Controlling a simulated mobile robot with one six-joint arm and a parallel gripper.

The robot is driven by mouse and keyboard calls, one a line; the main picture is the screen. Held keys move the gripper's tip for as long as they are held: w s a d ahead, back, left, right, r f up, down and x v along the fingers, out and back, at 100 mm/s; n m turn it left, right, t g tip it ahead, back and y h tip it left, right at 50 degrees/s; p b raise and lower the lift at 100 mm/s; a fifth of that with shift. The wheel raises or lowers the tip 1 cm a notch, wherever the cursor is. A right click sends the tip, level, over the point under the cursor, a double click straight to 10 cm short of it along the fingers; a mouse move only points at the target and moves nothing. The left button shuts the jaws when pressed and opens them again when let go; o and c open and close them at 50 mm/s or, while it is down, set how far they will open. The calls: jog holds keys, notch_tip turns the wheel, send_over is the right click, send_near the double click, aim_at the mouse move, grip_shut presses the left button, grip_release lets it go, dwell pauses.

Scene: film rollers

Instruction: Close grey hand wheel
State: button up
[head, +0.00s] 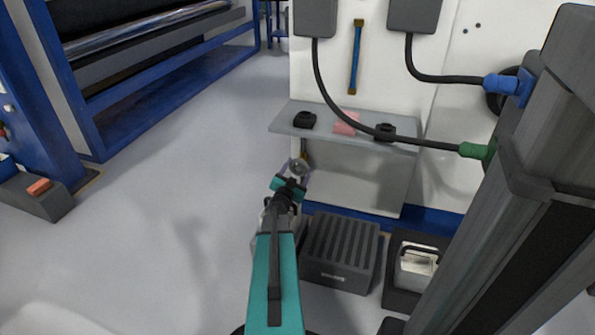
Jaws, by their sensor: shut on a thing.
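My gripper (290,180) is at the end of my teal arm, in the middle of the head view, just below the left end of a grey shelf. It is shut on the grey hand wheel (299,167), a small round grey thing at its tip.
A dark ribbed box (340,250) and a dark tray (402,290) stand on the floor at right. Cables (325,85) hang over the shelf.

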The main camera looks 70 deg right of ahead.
dwell(0.5)
jog(key=o, duration=1.1)
jog(key=shift+c, duration=0.2)
jog(key=shift+a, duration=0.1)
jog(key=a+p, duration=0.1)
jog(key=a, duration=0.3)
jog(key=a+p, duration=0.1)
jog(key=a, duration=0.4)
jog(key=s+a+p, duration=0.1)
jog(key=a+p, duration=0.1)
jog(key=a, duration=0.2)
jog(key=shift+a, duration=0.35)
jog(key=shift+w, duration=0.1)
